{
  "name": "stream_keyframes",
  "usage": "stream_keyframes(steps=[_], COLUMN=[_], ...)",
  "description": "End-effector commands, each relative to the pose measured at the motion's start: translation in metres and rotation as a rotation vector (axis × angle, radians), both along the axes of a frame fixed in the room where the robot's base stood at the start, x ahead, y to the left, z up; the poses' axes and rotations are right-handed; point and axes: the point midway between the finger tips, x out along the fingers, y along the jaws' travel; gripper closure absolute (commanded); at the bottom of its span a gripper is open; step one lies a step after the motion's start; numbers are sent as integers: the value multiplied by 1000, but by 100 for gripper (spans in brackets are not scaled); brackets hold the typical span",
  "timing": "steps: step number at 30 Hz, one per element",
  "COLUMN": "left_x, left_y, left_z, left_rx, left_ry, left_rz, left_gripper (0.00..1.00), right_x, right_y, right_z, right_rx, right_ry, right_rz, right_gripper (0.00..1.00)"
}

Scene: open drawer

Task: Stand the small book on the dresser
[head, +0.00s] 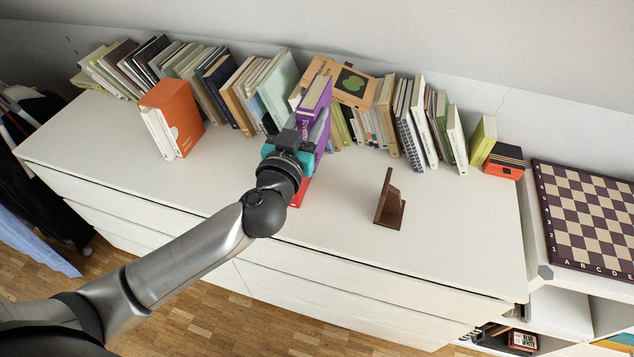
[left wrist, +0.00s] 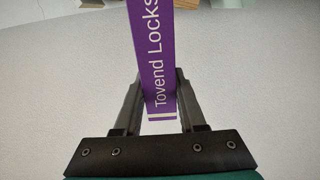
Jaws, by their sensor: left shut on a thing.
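The small book (head: 317,104) is purple with white spine lettering, "Tovend Locks" in the left wrist view (left wrist: 152,50). It is upright, in front of the row of books. My left gripper (head: 308,130) is shut on it, with one finger on each side of the spine in the left wrist view (left wrist: 160,88). A red patch (head: 299,192) shows just below the gripper; I cannot tell whether it belongs to this book. The gripper hides the book's lower part, so whether it touches the white dresser top (head: 240,190) is unclear. My right gripper is out of view.
A row of books (head: 230,85) lines the wall. An orange-and-white set (head: 180,118) stands left, a brown wooden stand (head: 389,202) right. The front dresser top is mostly clear.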

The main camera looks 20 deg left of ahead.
Motion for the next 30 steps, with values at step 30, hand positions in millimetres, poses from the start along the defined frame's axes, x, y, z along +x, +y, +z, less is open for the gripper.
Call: stream_keyframes(steps=[30], left_x=[17], left_y=[1], left_z=[-118], left_rx=[-2], left_ry=[-4], left_rz=[1], left_gripper=[100], right_x=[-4], right_y=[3], right_z=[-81], right_rx=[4], right_ry=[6], right_rz=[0], right_gripper=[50])
